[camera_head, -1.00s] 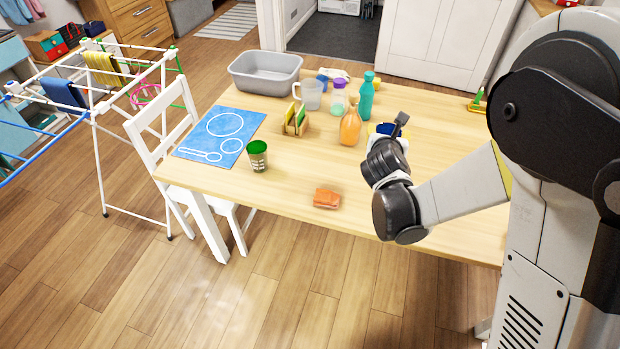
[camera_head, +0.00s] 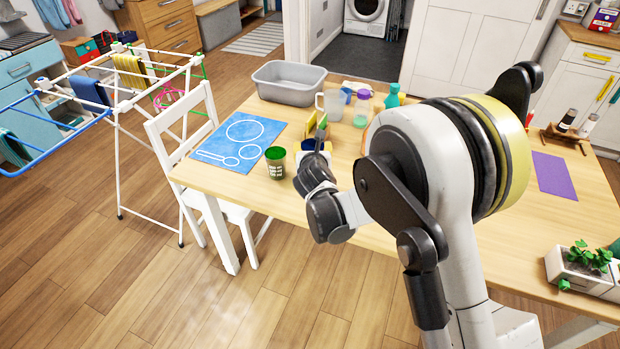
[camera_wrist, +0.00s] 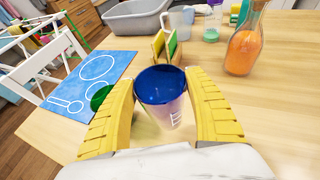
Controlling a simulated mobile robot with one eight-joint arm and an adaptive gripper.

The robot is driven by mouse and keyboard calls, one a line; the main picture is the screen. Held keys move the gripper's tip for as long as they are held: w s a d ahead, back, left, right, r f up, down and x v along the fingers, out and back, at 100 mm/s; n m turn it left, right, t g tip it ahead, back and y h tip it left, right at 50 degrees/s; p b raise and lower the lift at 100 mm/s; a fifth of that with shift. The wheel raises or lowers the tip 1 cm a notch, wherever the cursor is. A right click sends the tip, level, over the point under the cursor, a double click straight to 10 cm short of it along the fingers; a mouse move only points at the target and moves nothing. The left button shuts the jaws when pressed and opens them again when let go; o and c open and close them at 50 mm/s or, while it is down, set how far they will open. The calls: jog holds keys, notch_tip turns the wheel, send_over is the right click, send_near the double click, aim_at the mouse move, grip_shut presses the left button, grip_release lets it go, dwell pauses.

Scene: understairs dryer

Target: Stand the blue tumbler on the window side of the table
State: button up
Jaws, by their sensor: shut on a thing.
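The blue tumbler (camera_wrist: 164,88) is upright in the wrist view, with a dark blue inside and a paler, marked lower body. My gripper (camera_wrist: 162,106) has its yellow fingers closed on either side of it. In the head view my gripper (camera_head: 318,146) is over the table's near left part, right of the green tumbler, and its wrist largely hides the blue tumbler. The wooden table (camera_head: 236,187) has a blue place mat (camera_head: 238,143) at its left end. I cannot tell how high the tumbler's base is. No window shows.
A green tumbler (camera_head: 276,165) stands close left of my gripper. Behind are a sponge holder (camera_wrist: 166,45), a clear jug (camera_head: 330,102), a grey basin (camera_head: 288,83) and an orange-filled bottle (camera_wrist: 243,45). A purple mat (camera_head: 555,174) and planter (camera_head: 582,268) are at right. A white chair (camera_head: 190,135) adjoins the left edge.

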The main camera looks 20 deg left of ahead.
jog(key=s+f+b, duration=0.1)
jog(key=f, duration=0.1)
jog(key=s+f+b, duration=0.1)
jog(key=f, duration=0.1)
jog(key=s+f+b, duration=0.1)
jog(key=f, duration=0.1)
jog(key=shift+s+d, duration=0.1)
jog(key=o, duration=1.4)
jog(key=shift+c, duration=0.2)
